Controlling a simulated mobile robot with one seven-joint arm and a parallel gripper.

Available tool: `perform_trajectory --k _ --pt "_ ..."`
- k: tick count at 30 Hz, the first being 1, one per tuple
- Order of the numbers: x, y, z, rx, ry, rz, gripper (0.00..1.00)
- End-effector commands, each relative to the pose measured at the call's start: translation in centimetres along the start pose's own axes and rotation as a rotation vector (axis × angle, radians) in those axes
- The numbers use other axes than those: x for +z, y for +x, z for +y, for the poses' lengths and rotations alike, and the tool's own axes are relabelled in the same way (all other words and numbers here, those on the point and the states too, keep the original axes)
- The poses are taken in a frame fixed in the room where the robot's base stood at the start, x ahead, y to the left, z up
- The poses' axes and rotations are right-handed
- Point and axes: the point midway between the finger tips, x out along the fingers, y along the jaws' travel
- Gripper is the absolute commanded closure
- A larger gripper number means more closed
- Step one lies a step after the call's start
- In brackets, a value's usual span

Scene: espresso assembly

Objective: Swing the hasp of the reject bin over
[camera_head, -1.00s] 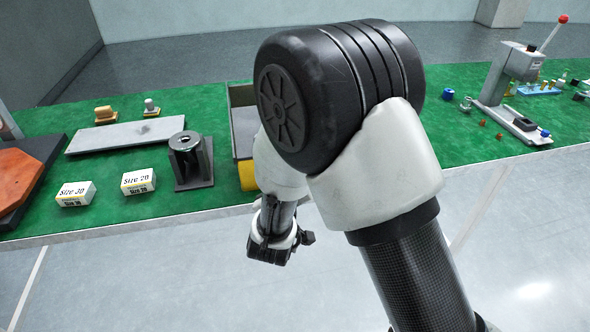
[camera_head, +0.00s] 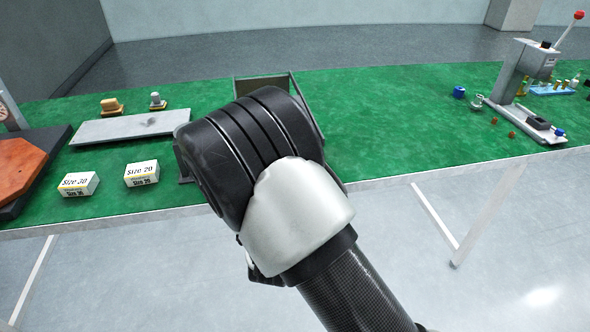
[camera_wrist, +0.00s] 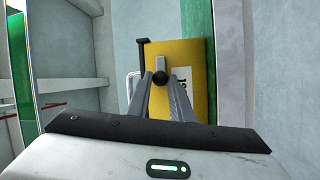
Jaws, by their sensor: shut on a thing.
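The reject bin is mostly hidden behind my arm in the head view; its grey back rim (camera_head: 263,77) shows above my arm. In the wrist view its yellow face (camera_wrist: 193,53) fills the middle, with part of dark lettering at the right. The hasp (camera_wrist: 160,62) shows as a small grey piece with a round dark knob against the yellow face. My gripper (camera_wrist: 160,78) is shut on the hasp, its two grey fingers closing in around the knob. My arm hides the fingertips in the head view.
Two boxes marked Size 20 (camera_head: 142,174) and Size 30 (camera_head: 78,184) stand left of my arm. A grey plate (camera_head: 130,128) lies behind them. A lever press (camera_head: 522,80) and small parts are at the right. The green table (camera_head: 400,125) between is clear.

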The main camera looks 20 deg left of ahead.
Motion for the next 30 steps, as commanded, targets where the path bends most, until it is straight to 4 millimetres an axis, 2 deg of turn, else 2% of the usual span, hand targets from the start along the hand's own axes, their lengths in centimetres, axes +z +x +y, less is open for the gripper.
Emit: perform_trajectory --k 17,18,20,30 --pt "0.22 0.01 -0.15 0.009 -0.028 0.002 1.0" --pt "0.22 0.01 -0.15 0.009 -0.028 0.002 0.73" --pt "0.2 0.01 -0.15 0.009 -0.027 0.003 0.63" --pt "0.08 -0.21 -0.11 0.009 -0.026 0.005 0.62"
